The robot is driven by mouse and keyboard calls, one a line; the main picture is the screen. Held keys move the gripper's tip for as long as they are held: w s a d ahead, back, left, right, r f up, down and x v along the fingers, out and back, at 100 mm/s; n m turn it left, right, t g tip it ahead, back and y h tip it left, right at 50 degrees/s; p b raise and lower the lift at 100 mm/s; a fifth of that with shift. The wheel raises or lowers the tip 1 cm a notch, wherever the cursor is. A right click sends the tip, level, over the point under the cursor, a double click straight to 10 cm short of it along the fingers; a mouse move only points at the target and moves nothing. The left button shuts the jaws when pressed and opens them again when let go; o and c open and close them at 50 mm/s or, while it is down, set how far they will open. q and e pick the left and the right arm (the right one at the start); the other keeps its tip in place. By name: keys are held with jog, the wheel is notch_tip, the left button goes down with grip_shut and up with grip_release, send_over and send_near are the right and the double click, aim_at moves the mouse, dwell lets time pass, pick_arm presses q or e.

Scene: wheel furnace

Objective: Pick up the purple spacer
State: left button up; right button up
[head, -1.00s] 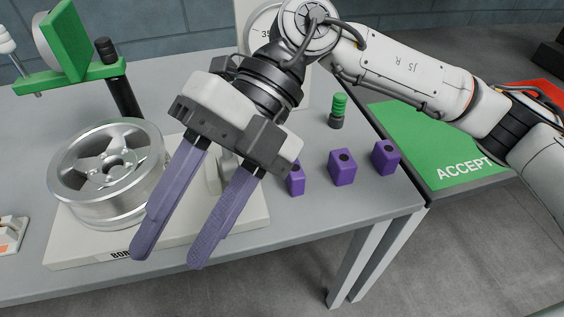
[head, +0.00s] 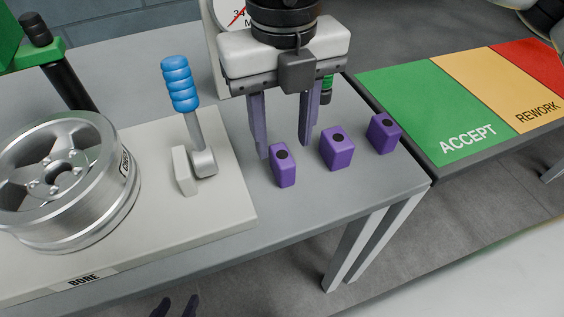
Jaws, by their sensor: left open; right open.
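Three purple spacers, each with a dark hole in its top, stand in a slanted row on the grey table. The left spacer (head: 284,174) is the slimmest, the middle spacer (head: 337,152) looks widest, and the right spacer (head: 382,135) is nearest the table's right edge. My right gripper (head: 284,150) points down, open and empty, with its two purple fingers apart just behind the left spacer in the picture. I cannot tell whether the fingers touch it. My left gripper (head: 175,307) shows only its dark fingertips at the bottom edge, apart, below the table front.
A metal wheel (head: 60,185) lies on the pale BORE plate (head: 110,255). A blue-handled tool (head: 181,85) stands on that plate beside a pale block (head: 184,172). A green-topped part (head: 326,88) is partly hidden behind the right gripper. A green ACCEPT zone (head: 425,115) lies right.

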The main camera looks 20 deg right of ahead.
aim_at(283, 155)
jog(key=f, duration=0.2)
jog(key=s+f, duration=0.1)
jog(key=shift+a+f, duration=0.25)
jog(key=shift+f, duration=0.5)
grip_shut()
jog(key=shift+r, duration=0.1)
notch_tip(283, 155, up, 10)
jog(key=shift+f+p, duration=0.1)
jog(key=shift+p, duration=0.35)
